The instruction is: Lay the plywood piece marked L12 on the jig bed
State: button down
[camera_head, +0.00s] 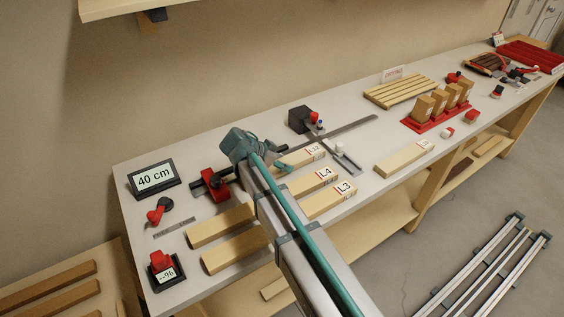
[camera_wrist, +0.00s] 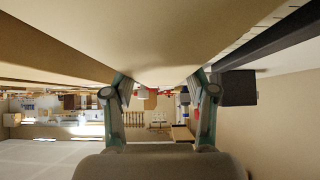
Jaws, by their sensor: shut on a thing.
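The plywood piece marked L12 (camera_head: 298,157) shows in the head view, its labelled end sticking out to the right of my gripper (camera_head: 281,162). My arm hides its left part. In the wrist view a broad pale wooden surface (camera_wrist: 150,35) fills the top, between and above the fingers of my gripper (camera_wrist: 160,82), which is shut on the piece. A dark rail with a red clamp (camera_head: 214,186) and a black block (camera_head: 299,119) with a steel rule lie around it; these look like the jig. I cannot tell whether the piece touches the bed.
Pieces L4 (camera_head: 318,179) and L3 (camera_head: 331,197) lie in front of L12, partly behind my arm. Another labelled piece (camera_head: 404,158) lies to the right. A 40 cm display (camera_head: 155,178) stands at left. A slatted drying rack (camera_head: 401,90) and red block holder (camera_head: 436,116) stand farther right.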

jog(key=shift+f, duration=0.1)
jog(key=shift+c, duration=1.7)
grip_release()
jog(key=shift+r, duration=0.25)
jog(key=b+v, duration=0.2)
jog(key=v, duration=1)
jog(key=shift+f, duration=0.1)
